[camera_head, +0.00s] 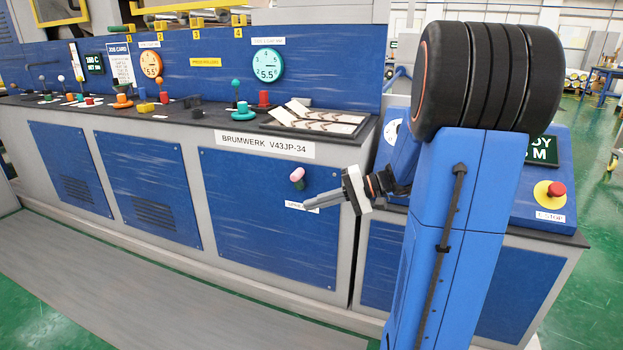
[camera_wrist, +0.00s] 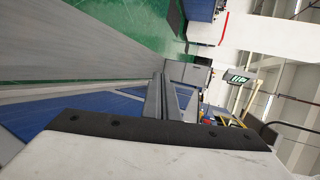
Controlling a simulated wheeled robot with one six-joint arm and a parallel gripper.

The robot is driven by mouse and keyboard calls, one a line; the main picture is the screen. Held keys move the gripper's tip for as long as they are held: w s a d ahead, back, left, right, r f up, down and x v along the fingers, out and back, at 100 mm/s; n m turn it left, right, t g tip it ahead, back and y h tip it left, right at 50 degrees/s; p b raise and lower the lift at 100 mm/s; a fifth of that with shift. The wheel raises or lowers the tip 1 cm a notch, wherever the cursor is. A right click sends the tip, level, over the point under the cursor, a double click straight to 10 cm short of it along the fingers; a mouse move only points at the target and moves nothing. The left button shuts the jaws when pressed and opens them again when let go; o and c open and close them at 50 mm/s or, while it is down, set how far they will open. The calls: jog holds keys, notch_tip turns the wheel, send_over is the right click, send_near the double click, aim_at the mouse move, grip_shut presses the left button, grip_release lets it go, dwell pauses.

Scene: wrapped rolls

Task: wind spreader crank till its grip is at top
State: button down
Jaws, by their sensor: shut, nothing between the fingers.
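The spreader crank (camera_head: 298,179) is small and sits on the blue front panel of the machine, in the head view. Its pink grip (camera_head: 296,174) shows above a small dark green part; how the crank arm is turned is too small to tell exactly. A white label (camera_head: 294,205) starting "SPRE" is below it, partly covered by my fingers. My gripper (camera_head: 306,206) is shut and empty, pointing left, just below the crank in the picture and apart from the grip. In the wrist view my grey fingers (camera_wrist: 160,80) lie together; the crank does not show there.
The console top (camera_head: 180,108) above carries several knobs and levers. A red stop button (camera_head: 557,189) on a yellow base is at the right. A grey walkway (camera_head: 130,270) runs along the machine's foot. Green floor (camera_head: 40,310) in front is clear.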

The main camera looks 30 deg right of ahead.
aim_at(301, 173)
jog(key=w+d+m+t, duration=0.35)
jog(key=d+t, duration=0.25)
jog(key=d, duration=1)
jog(key=shift+h, duration=0.3)
jog(key=x, duration=1.4)
jog(key=shift+w+d, duration=0.25)
jog(key=shift+w, duration=0.1)
jog(key=shift+a, duration=0.1)
jog(key=shift+w+a+r, duration=0.45)
jog(key=shift+w+a, duration=0.1)
jog(key=shift+w, duration=0.2)
